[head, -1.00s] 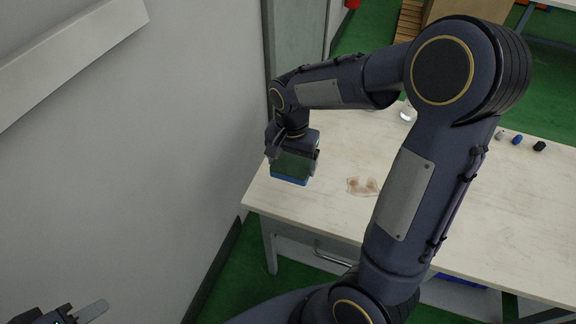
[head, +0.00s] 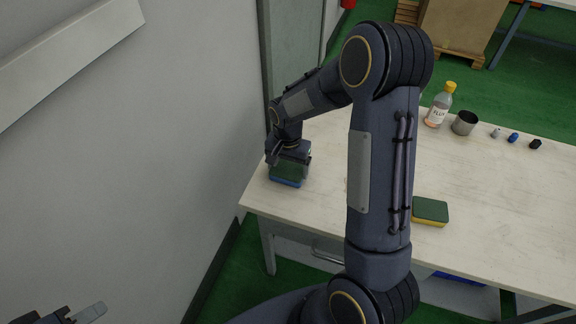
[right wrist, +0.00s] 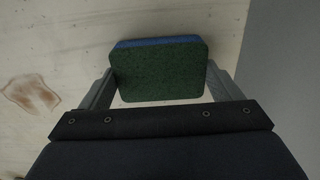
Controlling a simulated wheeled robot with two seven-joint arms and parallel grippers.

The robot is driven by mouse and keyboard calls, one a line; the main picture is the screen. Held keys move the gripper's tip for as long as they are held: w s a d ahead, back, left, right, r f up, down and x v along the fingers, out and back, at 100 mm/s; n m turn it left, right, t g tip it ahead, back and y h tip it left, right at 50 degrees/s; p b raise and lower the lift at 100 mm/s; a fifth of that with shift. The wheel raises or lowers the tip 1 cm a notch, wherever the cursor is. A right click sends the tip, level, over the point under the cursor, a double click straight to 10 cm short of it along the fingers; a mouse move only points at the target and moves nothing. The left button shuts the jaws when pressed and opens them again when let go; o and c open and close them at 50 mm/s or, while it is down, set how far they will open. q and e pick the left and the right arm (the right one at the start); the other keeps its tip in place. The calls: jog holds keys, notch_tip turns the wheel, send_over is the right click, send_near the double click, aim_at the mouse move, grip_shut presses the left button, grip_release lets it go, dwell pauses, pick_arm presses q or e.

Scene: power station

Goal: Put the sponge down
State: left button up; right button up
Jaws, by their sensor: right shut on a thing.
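A sponge with a green top and blue underside (head: 286,174) is at the left end of the wooden table (head: 480,200). My right gripper (head: 289,163) is shut on it from above. In the right wrist view the sponge (right wrist: 160,72) sits between the two fingers of my right gripper (right wrist: 161,84). It is at or just above the tabletop; I cannot tell whether it touches. A second sponge, green over yellow (head: 430,211), lies on the table right of my arm. Part of my left gripper (head: 85,314) shows at the bottom left, mostly cut off.
A brown stain (right wrist: 31,93) is on the tabletop beside the held sponge. A bottle with a yellow cap (head: 438,106), a grey cup (head: 464,123) and small items, one blue (head: 513,138), stand at the back. A wall (head: 130,170) is close on the left.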

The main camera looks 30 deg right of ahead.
aim_at(288, 169)
jog(key=shift+f, duration=0.15)
jog(key=o, duration=0.8)
jog(key=shift+r, duration=0.35)
notch_tip(288, 169, up, 11)
jog(key=s+a+r+n+t+y, duration=0.1)
jog(key=s+a+r+n+t, duration=0.1)
jog(key=s, duration=0.5)
jog(key=s+a+r+n+t+y, duration=0.1)
jog(key=s+a+r+n, duration=0.1)
jog(key=s, duration=0.5)
jog(key=s+a+r+n+t+y, duration=0.1)
jog(key=s+a+r+n+t, duration=0.1)
jog(key=s, duration=0.6)
jog(key=shift+s+a+r+n+t+y, duration=0.1)
jog(key=shift+a+r+n+t+y, duration=0.1)
jog(key=shift+a+n, duration=0.3)
jog(key=shift+a+r+n+t+y, duration=0.1)
jog(key=shift+a+r+n+y, duration=0.1)
jog(key=shift+n, duration=0.5)
